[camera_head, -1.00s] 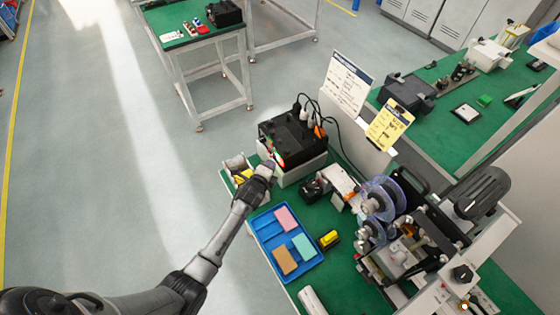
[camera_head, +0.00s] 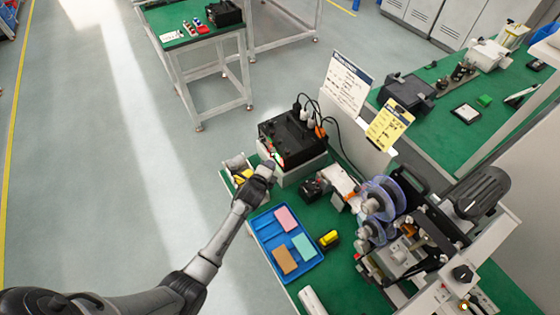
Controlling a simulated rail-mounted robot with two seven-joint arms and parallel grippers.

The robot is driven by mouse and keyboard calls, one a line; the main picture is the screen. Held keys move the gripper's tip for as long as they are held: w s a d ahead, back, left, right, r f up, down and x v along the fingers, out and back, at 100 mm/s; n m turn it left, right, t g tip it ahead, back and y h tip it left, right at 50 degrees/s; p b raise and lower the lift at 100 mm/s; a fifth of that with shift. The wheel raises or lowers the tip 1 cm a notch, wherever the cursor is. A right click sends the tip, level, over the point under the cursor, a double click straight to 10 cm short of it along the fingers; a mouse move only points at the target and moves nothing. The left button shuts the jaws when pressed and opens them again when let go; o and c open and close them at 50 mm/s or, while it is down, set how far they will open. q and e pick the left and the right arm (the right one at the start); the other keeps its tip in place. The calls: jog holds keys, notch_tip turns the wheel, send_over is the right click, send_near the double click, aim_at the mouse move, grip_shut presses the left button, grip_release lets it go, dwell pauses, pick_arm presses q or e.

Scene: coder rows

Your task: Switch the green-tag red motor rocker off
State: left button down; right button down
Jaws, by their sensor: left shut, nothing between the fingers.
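A black box-shaped unit (camera_head: 293,136) sits on a white base on the green bench, with cables at its back. Small coloured spots, some red and green, show on its left front side, but I cannot make out the green-tag red motor rocker or its position. My left gripper (camera_head: 266,166) is at the unit's front left corner, its fingers shut and empty. It hides part of that side; I cannot tell whether it touches. My right gripper is not in view.
A blue tray (camera_head: 266,235) with pink, teal and brown pieces lies in front. A small holder with yellow parts (camera_head: 238,170) stands left of the gripper. A yellow item (camera_head: 329,239) and a machine with clear reels (camera_head: 381,200) are to the right.

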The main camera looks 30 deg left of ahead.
pick_arm(q)
jog(key=shift+w+d, duration=0.1)
jog(key=shift+w, duration=0.05)
dwell(0.3)
jog(key=shift+w+d, duration=0.1)
jog(key=shift+w, duration=0.15)
jog(key=shift+w+d+r, duration=0.1)
jog(key=shift+w, duration=0.2)
dwell(0.7)
jog(key=shift+s, duration=0.2)
jog(key=shift+s+a+p, duration=0.3)
jog(key=shift+s+p, duration=0.05)
jog(key=shift+s, duration=0.15)
jog(key=shift+s, duration=0.15)
